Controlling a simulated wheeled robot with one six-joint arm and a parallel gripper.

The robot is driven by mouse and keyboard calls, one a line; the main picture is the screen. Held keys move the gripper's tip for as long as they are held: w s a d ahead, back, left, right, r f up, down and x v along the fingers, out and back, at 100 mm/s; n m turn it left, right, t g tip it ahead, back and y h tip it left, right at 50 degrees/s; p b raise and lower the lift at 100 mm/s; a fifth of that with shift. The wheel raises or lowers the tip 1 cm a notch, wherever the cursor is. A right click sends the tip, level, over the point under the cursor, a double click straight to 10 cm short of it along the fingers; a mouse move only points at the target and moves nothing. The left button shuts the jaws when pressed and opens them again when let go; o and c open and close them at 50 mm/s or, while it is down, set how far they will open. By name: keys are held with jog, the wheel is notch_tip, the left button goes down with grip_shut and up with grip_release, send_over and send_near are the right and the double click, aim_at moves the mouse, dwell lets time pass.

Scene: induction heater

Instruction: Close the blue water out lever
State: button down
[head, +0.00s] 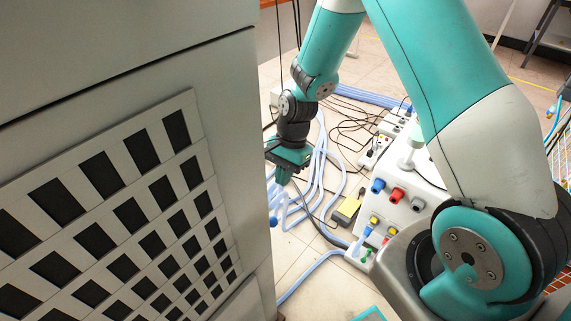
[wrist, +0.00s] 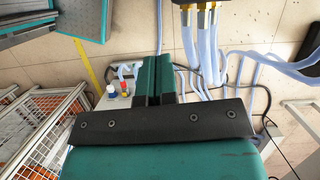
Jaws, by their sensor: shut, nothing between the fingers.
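I cannot pick out the blue water out lever with certainty. In the head view, a small blue part (head: 273,221) shows at the edge of the grey cabinet, below my gripper (head: 283,168). My gripper is beside the cabinet's right edge, and the cabinet may hide its fingertips. In the wrist view, the two fingers of my gripper (wrist: 156,62) are together with nothing between them. Brass hose fittings (wrist: 201,8) with pale blue hoses (wrist: 205,45) show at the top, right of the fingers; no lever is clear there.
The grey cabinet (head: 228,130) with a slotted panel fills the left of the head view. A white box (head: 432,188) with blue, red and grey knobs stands right of the hoses on the tiled floor. A wire-mesh cage (wrist: 45,125) shows at left in the wrist view.

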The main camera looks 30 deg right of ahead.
jog(key=s+a+f, duration=0.2)
jog(key=a+f, duration=0.2)
jog(key=shift+s+a+f, duration=0.2)
jog(key=shift+a+f, duration=0.05)
jog(key=shift+a, duration=0.1)
